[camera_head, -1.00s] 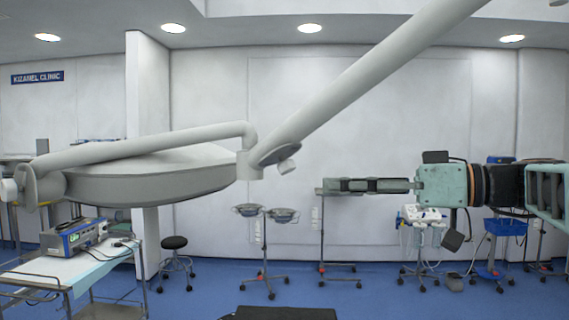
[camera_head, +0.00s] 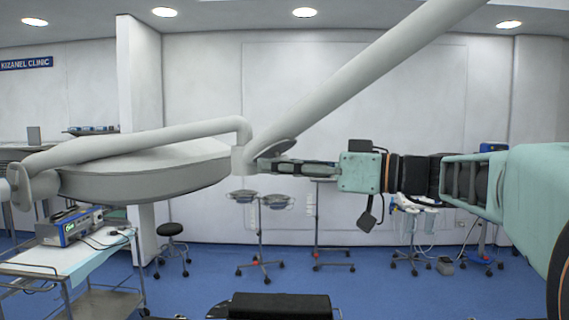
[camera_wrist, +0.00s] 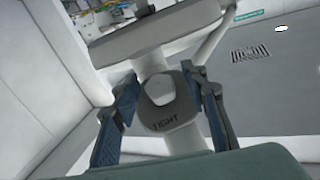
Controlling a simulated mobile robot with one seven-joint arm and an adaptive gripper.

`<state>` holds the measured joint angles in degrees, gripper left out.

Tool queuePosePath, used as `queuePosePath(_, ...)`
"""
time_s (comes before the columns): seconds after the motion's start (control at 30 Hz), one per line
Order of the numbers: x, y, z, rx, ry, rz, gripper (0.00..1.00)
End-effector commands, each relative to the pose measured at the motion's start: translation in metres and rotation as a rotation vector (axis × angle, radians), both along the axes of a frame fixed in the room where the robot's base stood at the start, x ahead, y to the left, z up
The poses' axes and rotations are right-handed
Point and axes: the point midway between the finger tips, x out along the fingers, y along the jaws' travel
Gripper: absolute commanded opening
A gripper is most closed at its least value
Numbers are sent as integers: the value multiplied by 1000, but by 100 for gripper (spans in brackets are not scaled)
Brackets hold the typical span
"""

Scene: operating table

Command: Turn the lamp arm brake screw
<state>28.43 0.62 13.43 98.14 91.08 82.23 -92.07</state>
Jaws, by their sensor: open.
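The surgical lamp's joint (camera_head: 243,160) is where its lower arm (camera_head: 150,137) meets the thick slanted arm (camera_head: 365,75). A pale rounded brake screw (camera_wrist: 160,90) shows in the wrist view, on a dark disc marked "TIGHT" (camera_wrist: 166,124). My gripper (camera_head: 262,168) reaches in from the right at the joint in the head view, where its fingers hide the screw. In the wrist view my gripper (camera_wrist: 165,78) is open, with one finger on each side of the screw and disc. I see gaps beside the screw; I cannot tell the exact depth.
The wide lamp head (camera_head: 140,182) hangs left of the joint. A cart (camera_head: 75,265) carrying a blue monitor (camera_head: 68,228) stands at the lower left, with a stool (camera_head: 170,230) beside it. A black padded surface (camera_head: 280,306) is at the bottom. Basin stands (camera_head: 258,240) stand behind.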

Motion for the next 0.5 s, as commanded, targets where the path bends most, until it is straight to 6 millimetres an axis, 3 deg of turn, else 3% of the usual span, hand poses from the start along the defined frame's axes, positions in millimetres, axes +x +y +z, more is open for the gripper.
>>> queuePosePath(0.2, 0, 0, 0, 0, 0, 0, 39)
queuePosePath(0.5, 0, 0, 0, 0, 1, 0, 6)
